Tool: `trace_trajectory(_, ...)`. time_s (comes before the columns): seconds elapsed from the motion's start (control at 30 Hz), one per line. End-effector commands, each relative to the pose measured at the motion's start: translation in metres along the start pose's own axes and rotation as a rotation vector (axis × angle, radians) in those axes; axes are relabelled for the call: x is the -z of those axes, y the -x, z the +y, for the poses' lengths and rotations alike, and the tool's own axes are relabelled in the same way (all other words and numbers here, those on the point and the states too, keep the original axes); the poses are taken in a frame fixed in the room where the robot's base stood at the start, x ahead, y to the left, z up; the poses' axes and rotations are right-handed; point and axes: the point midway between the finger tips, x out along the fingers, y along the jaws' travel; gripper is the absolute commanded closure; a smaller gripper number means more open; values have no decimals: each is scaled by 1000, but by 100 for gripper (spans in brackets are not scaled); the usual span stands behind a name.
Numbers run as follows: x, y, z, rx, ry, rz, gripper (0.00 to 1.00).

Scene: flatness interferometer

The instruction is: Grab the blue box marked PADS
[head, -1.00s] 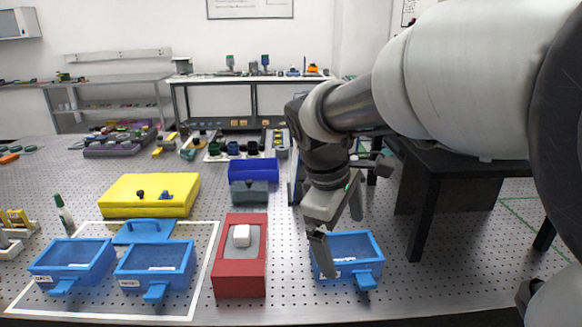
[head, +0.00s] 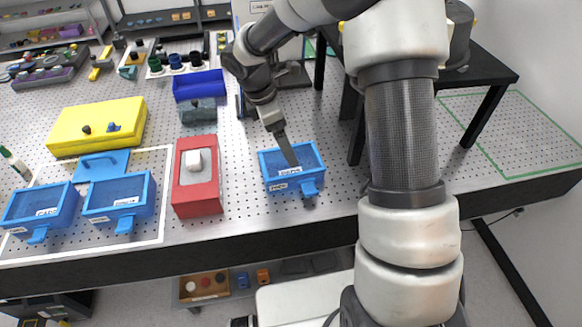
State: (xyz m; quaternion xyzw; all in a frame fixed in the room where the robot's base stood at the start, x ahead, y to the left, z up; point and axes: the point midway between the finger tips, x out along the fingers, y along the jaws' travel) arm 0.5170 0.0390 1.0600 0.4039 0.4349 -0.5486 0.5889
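Three blue open-topped boxes with front tabs stand on the perforated table. The right box (head: 308,181) stands apart, to the right of a red block. The middle box (head: 146,205) and left box (head: 68,212) stand at the left, by a white outline. Their small white labels are too small to read surely, so I cannot tell which says PADS. My gripper (head: 291,160) points down at the right box, its tip over or inside the opening. Its fingers show nearly edge-on, so the gap between them is hidden. I cannot tell whether it touches the box.
The red block (head: 198,206) with a white piece on top stands close left of the right box. A blue lid (head: 101,165) lies behind the middle box. A yellow case (head: 75,130), a blue bin (head: 199,85) and a black table (head: 490,76) stand farther back. The table's front edge is near.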

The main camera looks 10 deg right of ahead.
Motion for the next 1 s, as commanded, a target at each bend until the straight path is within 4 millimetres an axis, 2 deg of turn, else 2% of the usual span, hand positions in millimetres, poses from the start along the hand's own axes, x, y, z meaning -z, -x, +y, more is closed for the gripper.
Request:
trace_trajectory(0.1, 0, -15, 0, 1, -1, 0, 0)
trace_trajectory(0.33, 3, -31, 0, 2, 0, 0, 0)
trace_trajectory(0.6, 8, -68, 2, 1, -1, 0, 0)
trace_trajectory(1.0, 8, -73, 2, -1, -2, -1, 0)
